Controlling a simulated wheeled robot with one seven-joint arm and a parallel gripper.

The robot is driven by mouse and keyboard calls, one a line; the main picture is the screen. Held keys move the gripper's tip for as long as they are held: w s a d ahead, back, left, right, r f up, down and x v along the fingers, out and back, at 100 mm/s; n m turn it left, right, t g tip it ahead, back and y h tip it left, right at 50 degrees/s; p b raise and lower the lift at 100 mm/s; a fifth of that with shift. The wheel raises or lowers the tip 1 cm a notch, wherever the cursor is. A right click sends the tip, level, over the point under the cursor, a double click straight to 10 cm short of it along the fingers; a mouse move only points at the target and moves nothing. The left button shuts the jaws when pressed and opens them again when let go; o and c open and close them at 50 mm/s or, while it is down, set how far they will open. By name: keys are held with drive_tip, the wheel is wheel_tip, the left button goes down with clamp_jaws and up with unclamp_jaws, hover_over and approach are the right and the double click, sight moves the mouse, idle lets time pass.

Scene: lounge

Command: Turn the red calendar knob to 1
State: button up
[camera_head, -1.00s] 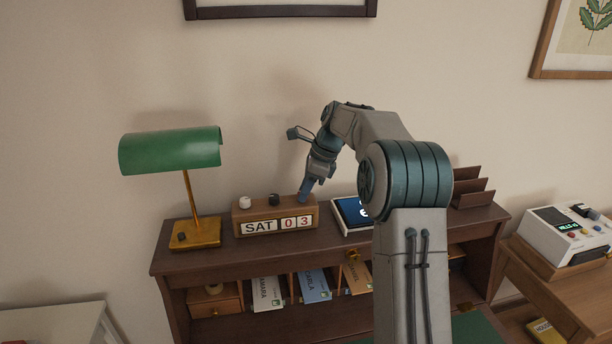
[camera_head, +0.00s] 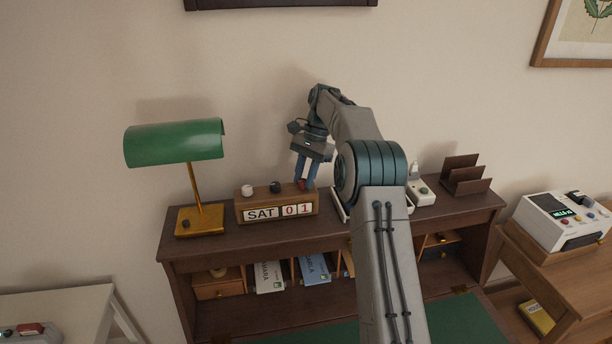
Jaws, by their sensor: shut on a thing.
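The wooden calendar block (camera_head: 277,202) stands on top of the desk and reads SAT 01. A white knob (camera_head: 247,190) and a black knob (camera_head: 275,187) sit on its top. The red knob (camera_head: 301,185) is at the right end of the top, partly hidden between my fingers. My gripper (camera_head: 305,183) points down from above and its two blue fingers are closed on the red knob.
A green lamp (camera_head: 174,143) with a brass base stands left of the calendar. A white device (camera_head: 421,192) and a dark letter rack (camera_head: 464,174) stand to the right. My arm hides the desk top in between.

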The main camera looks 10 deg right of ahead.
sight(300, 183)
drive_tip(key=shift+w+n+h, duration=0.1)
drive_tip(key=shift+n+h, duration=0.2)
drive_tip(key=shift+n, duration=0.8)
drive_tip(key=shift+g, duration=0.3)
drive_tip(key=o, duration=1)
wheel_tip(300, 183, up, 4)
drive_tip(key=shift+f, duration=0.15)
drive_tip(key=s+d+r, duration=0.6)
drive_tip(key=d+r, duration=0.1)
drive_tip(key=d, duration=0.3)
drive_tip(key=shift+r, duration=0.15)
